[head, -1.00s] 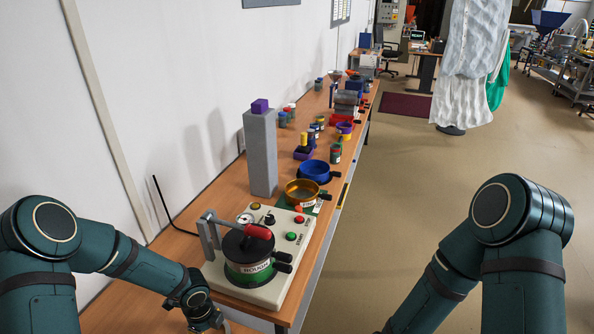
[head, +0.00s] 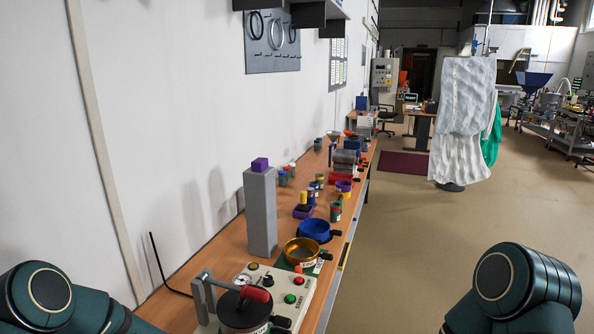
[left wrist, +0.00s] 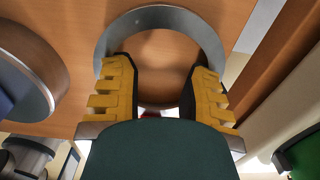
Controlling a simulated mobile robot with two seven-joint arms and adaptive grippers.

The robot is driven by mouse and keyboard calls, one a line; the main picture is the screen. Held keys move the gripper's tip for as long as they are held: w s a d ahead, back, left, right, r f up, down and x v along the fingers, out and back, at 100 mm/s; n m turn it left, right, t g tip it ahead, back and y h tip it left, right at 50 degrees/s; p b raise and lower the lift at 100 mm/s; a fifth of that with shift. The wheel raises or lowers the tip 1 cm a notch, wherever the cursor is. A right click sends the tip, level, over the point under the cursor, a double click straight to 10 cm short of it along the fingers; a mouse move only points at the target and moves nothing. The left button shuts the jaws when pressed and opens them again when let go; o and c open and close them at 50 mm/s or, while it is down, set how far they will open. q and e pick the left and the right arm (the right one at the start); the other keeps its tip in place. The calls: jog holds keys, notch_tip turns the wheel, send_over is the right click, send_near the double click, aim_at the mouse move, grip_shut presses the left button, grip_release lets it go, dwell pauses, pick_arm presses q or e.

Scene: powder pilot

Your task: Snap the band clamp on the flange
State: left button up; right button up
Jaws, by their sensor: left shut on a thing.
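In the left wrist view, my left gripper (left wrist: 160,92) has its yellow fingers on either side of a grey metallic ring (left wrist: 160,14), which looks like the band clamp. It is shut on this ring, and my wrist hides the near part. A wood-coloured surface shows through and around the ring. A round grey-rimmed part (left wrist: 48,62) is at the left of this view, apart from the ring; I cannot tell whether it is the flange. In the head view, neither gripper shows; only my upper arm parts are at the lower corners.
The long wooden bench (head: 222,250) carries a pump unit with a red-handled lever (head: 255,293), a gold pan (head: 304,254), a blue pan (head: 314,230) and a tall grey block (head: 260,212). Rings hang on a wall panel (head: 257,58).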

pick_arm(q)
jog(key=shift+s+r+p, duration=0.3)
jog(key=shift+p, duration=0.25)
grip_shut()
jog(key=shift+w+r+p, duration=0.3)
jog(key=shift+r+p, duration=0.25)
jog(key=shift+r, duration=0.15)
jog(key=shift+r+p, duration=0.35)
jog(key=shift+r, duration=0.2)
notch_tip(320, 180, up, 8)
jog(key=p, duration=0.6)
jog(key=shift+f, duration=0.2)
